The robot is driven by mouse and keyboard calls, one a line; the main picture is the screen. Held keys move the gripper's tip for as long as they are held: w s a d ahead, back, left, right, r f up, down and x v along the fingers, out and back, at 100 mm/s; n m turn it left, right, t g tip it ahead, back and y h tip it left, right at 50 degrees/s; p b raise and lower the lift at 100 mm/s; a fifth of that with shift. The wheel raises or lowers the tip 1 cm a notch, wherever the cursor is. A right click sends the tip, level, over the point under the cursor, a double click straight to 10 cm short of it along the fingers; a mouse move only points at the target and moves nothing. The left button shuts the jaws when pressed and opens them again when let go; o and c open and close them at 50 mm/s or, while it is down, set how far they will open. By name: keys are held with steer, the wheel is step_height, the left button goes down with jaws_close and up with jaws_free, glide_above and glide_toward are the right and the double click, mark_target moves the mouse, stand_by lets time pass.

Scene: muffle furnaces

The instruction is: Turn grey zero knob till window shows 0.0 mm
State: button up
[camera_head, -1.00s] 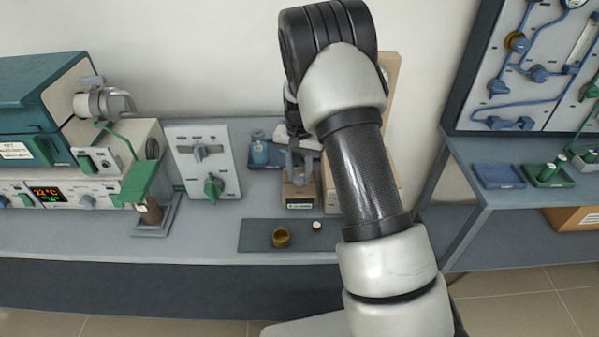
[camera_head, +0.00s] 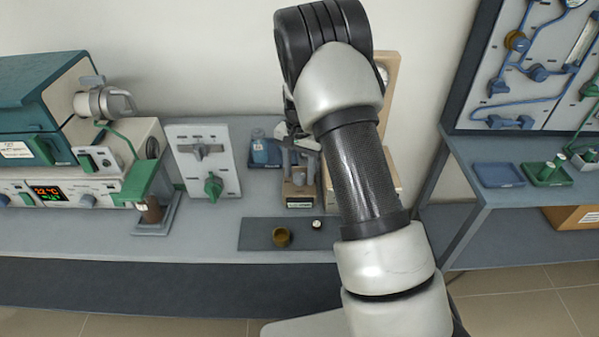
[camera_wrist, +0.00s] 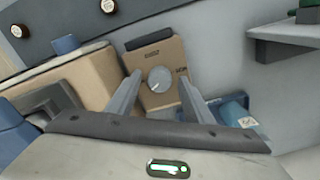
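The grey zero knob (camera_wrist: 159,80) is a round dial with a pale pointer mark on a tan block (camera_wrist: 163,58). A dark strip (camera_wrist: 148,38) sits beside the knob; I cannot tell whether it is the window, and no reading is legible. My gripper (camera_wrist: 160,84) is open, its two grey fingers apart on either side of the knob in the wrist view. I cannot tell whether they touch it. In the head view the tan block (camera_head: 298,190) stands on the bench under my gripper (camera_head: 301,165); its small front label is unreadable and the knob is hidden.
A white panel with a green knob (camera_head: 213,187) stands left of the block. A blue bottle (camera_head: 260,148) is close behind on the left. A tan board (camera_head: 391,130) stands behind my arm.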

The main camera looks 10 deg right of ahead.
step_height(320, 180, up, 17)
steer(key=p, duration=0.2)
steer(key=shift+r, duration=0.2)
stand_by(0.4)
steer(key=shift+r, duration=0.1)
step_height(320, 180, up, 7)
steer(key=n+t+p, duration=0.1)
steer(key=p, duration=0.1)
glide_above(299, 176)
steer(key=s, duration=0.3)
steer(key=s+r+n+t+p, duration=0.1)
steer(key=s+r+n+p, duration=0.15)
steer(key=s+r, duration=0.7)
steer(key=s+r+n+t+p, duration=0.1)
steer(key=s+r+n+p, duration=0.1)
steer(key=s, duration=0.7)
steer(key=s+r+n+t+p, duration=0.2)
steer(key=s+r+p, duration=0.2)
steer(key=s, duration=0.5)
steer(key=shift+s+r+t, duration=0.2)
steer(key=shift+r+t, duration=0.1)
steer(key=shift+r, duration=0.4)
